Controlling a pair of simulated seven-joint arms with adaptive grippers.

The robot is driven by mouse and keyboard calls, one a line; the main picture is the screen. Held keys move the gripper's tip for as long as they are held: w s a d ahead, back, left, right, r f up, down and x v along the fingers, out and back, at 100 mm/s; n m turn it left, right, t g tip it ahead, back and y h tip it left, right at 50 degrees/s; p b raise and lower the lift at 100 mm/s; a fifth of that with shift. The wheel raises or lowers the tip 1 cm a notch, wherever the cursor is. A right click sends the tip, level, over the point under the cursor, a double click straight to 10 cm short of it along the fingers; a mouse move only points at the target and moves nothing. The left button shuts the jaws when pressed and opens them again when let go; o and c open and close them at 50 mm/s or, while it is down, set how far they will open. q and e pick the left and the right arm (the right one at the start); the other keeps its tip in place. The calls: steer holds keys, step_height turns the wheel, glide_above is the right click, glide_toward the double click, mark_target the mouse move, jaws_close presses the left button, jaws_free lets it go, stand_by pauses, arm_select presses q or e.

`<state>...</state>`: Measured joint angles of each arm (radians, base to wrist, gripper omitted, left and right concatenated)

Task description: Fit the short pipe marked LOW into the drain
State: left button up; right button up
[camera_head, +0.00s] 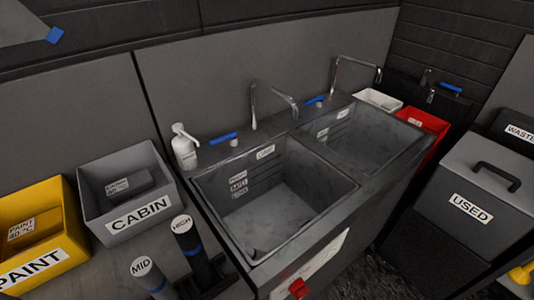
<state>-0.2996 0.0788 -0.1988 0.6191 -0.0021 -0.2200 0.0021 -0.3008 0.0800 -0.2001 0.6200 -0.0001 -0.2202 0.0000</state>
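Two dark pipes with white caps and blue bands stand at the bottom left: the MID pipe (150,275) and the taller HIGH pipe (187,240). I see no pipe marked LOW. The near sink basin (290,190) is grey and looks empty. Its inner wall carries stacked labels (239,185), the middle one reading MID. A small dark spot on its floor, near the front corner, may be the drain (254,252); I cannot tell whether anything is fitted there. Neither of my grippers is in view.
A grey CABIN bin (100,185) and a yellow PAINT bin (72,225) stand at left. A soap bottle (184,150) and a tap (254,105) stand behind the near basin. A second basin (375,140) adjoins it. A lidded USED bin (440,195) is at right.

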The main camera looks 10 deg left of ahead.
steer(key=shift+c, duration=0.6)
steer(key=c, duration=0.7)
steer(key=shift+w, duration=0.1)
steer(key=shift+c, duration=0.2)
